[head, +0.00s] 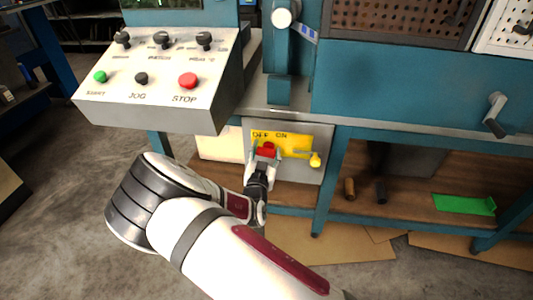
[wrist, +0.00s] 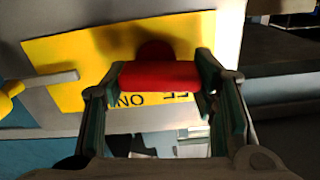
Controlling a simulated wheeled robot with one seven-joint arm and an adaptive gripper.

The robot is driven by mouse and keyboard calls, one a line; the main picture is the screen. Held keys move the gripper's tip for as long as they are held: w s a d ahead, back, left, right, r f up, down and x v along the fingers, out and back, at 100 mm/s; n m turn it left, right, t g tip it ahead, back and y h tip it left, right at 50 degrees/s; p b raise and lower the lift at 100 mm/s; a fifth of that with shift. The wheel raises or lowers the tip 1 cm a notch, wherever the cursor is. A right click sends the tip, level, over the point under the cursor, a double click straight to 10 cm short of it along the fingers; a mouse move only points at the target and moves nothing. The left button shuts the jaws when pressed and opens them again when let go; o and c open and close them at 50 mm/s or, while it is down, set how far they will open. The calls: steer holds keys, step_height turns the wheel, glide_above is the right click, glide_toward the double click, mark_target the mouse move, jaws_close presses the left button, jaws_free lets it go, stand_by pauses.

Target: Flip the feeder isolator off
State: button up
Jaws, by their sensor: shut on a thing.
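The feeder isolator is a grey box (head: 318,135) with a yellow plate (head: 296,142) marked OFF and ON, low on the machine's front. Its red handle (head: 266,149) sits below the lettering, nearer the OFF side in the head view. My gripper (head: 263,158) is at the plate with its fingers on either side of the handle. In the wrist view, the red handle (wrist: 160,76) lies crosswise between both fingers, and the gripper is shut on it. The plate (wrist: 70,60) is behind it, its lettering upside down and partly covered by the handle and fingers.
A yellow-knobbed lever (head: 315,160) projects close to the right of the handle. A sloped control box (head: 160,85) with buttons overhangs at upper left. A teal leg (head: 330,185) and a wooden shelf (head: 410,205) with loose parts stand to the right.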

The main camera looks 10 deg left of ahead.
steer(key=shift+n, duration=0.7)
steer(key=o, duration=1.2)
steer(key=shift+c, duration=0.2)
steer(key=shift+a, duration=0.1)
steer(key=s, duration=1.2)
steer(key=shift+a, duration=0.15)
